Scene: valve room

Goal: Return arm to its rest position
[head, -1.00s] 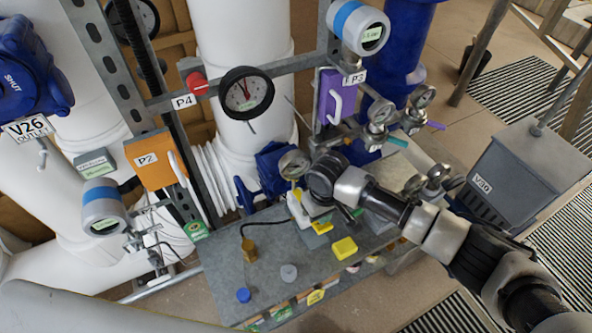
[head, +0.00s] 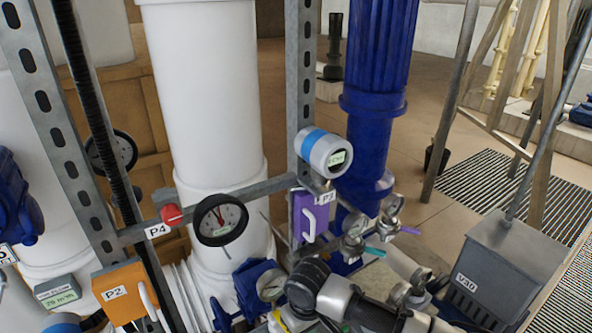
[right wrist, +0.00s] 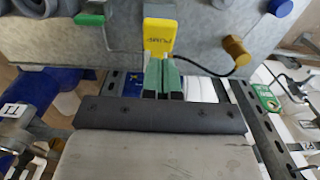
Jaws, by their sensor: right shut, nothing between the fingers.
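My right arm comes in at the lower right of the head view and reaches to the middle of the bottom edge, close to the small gauges and the blue pump. Its fingers cannot be made out there. In the right wrist view my right gripper (right wrist: 163,80) is shut and empty, its green-edged fingers together. My left gripper is in neither current view.
A purple P3 box (head: 309,215), a dial gauge (head: 220,219) and an orange P2 box (head: 123,292) hang on the metal frame. A blue pipe (head: 375,100) stands behind. A grey V30 box (head: 500,265) is at right. Open floor (head: 415,205) lies behind the gauges.

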